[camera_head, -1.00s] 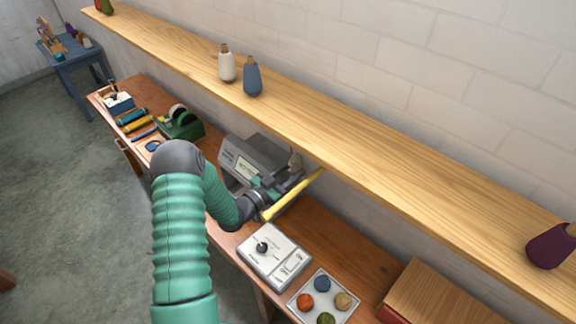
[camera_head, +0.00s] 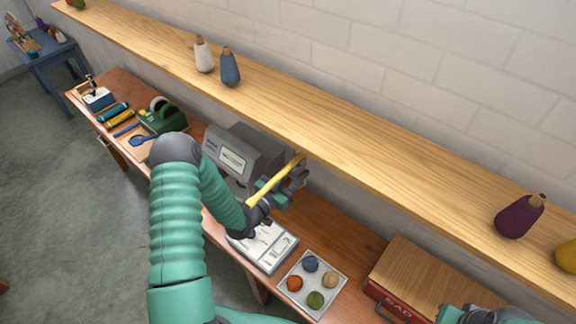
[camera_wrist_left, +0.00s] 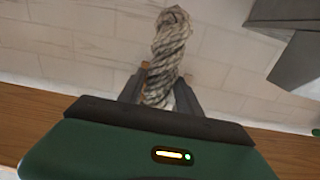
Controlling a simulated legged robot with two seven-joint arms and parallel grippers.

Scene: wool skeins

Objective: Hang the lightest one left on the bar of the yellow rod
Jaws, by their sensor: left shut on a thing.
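My left gripper (camera_head: 289,190) is beside the yellow rod (camera_head: 277,180), which slants across in front of it below the shelf. In the left wrist view it is shut on a twisted grey-beige skein (camera_wrist_left: 172,45), which stands up out of the jaws. In the head view the skein is mostly hidden behind the rod and gripper, so I cannot tell whether it touches the rod. Part of my right arm (camera_head: 482,314) shows at the bottom right edge; its jaws are not clear.
The wooden shelf (camera_head: 375,170) carries white (camera_head: 204,56), blue (camera_head: 230,68) and purple (camera_head: 520,216) cones. A grey machine (camera_head: 240,150) stands behind my left arm. A tray (camera_head: 338,285) with several coloured balls and a wooden-topped box (camera_head: 432,275) are at right.

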